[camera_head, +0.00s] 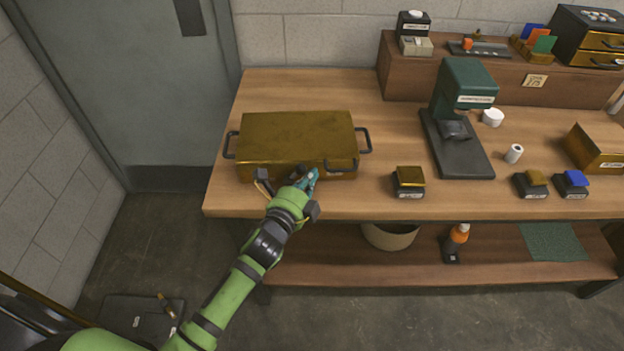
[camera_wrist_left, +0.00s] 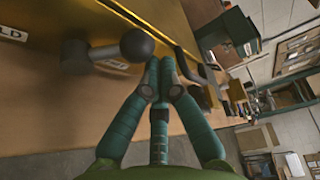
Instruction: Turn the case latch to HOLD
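The brass case (camera_head: 297,138) sits lid down at the left of the workbench. Its latch (camera_wrist_left: 137,45) shows in the left wrist view as a dark lever with a round ball knob, on the case's front face. The lever's pivot block is to the left of the knob. A label ending in "LD" (camera_wrist_left: 12,33) is at the left edge; another label is partly hidden behind the lever. My left gripper (camera_head: 309,176) is at the case's front; its teal fingertips (camera_wrist_left: 160,68) are together and empty, close beside the knob. Contact cannot be told. My right gripper is out of view.
The bench top (camera_head: 245,195) is bare at the front left corner.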

